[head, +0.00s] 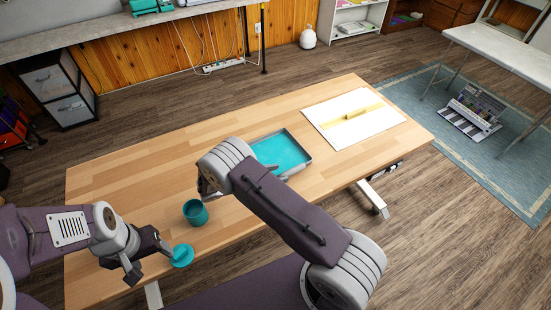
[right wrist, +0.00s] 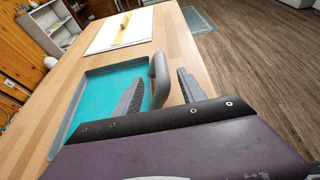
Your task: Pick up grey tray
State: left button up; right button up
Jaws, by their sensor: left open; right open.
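The grey tray (head: 284,151) has a grey rim and a teal floor. It lies flat on the wooden table, partly hidden by my right arm in the head view. In the right wrist view the tray (right wrist: 103,93) fills the left middle, with a rounded grey handle (right wrist: 158,80) on its near right side. My right gripper (right wrist: 160,94) is open, one finger over the tray floor and the other outside, with the handle between them. Contact cannot be told. My left gripper (head: 149,259) is open near the table's front left, beside a teal disc (head: 181,256).
A teal cup (head: 195,213) stands on the wooden table (head: 130,180) behind the disc. A white board (head: 332,124) with a yellow strip (head: 358,112) lies beyond the tray. The table's left back area is clear.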

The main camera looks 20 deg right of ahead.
aim_at(287, 173)
jog(key=shift+s+d, duration=0.15)
jog(key=shift+d, duration=0.25)
jog(key=p+x, duration=0.1)
jog(key=x, duration=0.3)
jog(key=shift+d+f, duration=0.15)
jog(key=shift+f, duration=0.05)
jog(key=shift+r, duration=0.1)
jog(key=c, duration=0.5)
grip_shut()
